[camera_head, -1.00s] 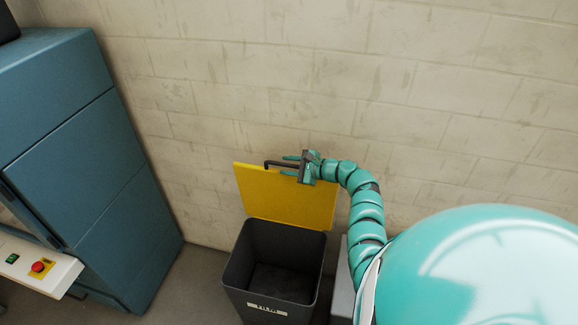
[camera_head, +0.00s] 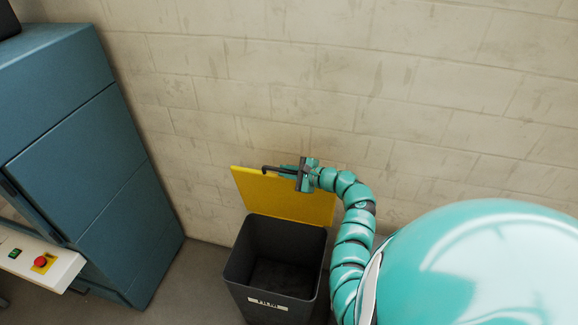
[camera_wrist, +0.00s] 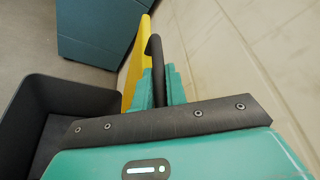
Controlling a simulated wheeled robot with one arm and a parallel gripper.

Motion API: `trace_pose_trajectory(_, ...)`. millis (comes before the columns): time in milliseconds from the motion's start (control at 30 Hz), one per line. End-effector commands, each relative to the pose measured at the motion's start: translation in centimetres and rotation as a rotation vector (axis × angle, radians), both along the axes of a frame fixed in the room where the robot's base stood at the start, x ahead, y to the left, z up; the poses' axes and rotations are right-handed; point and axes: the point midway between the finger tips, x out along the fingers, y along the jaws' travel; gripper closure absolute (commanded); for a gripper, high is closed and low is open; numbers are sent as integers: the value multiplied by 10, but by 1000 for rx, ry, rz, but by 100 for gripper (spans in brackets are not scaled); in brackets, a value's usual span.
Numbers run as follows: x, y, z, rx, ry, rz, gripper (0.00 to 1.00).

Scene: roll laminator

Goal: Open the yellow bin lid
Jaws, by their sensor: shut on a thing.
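The yellow lid (camera_head: 285,200) stands raised and tilted back at the rear edge of the dark grey bin (camera_head: 241,262), close to the wall. The bin is uncovered and its inside shows. A black bar handle (camera_head: 270,169) is at the lid's upper edge. My gripper (camera_head: 288,170) is shut on this handle, coming from the right. In the wrist view my fingers (camera_wrist: 159,88) lie on either side of the black handle (camera_wrist: 154,58), with the yellow lid (camera_wrist: 136,62) seen edge-on beside it. The handle's end between the fingers is partly hidden.
A blue machine cabinet (camera_head: 118,190) stands at the left. A pale control panel (camera_head: 60,268) with a red button juts out at the lower left. The block wall (camera_head: 420,100) is close behind the lid. A strip of floor lies between cabinet and bin.

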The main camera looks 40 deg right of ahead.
Motion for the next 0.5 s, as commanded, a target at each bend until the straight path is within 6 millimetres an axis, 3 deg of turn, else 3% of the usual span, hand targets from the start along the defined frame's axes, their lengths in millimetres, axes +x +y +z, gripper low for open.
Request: trace_pose_trajectory(500,-34,43,-19,-102,-91,1,100)
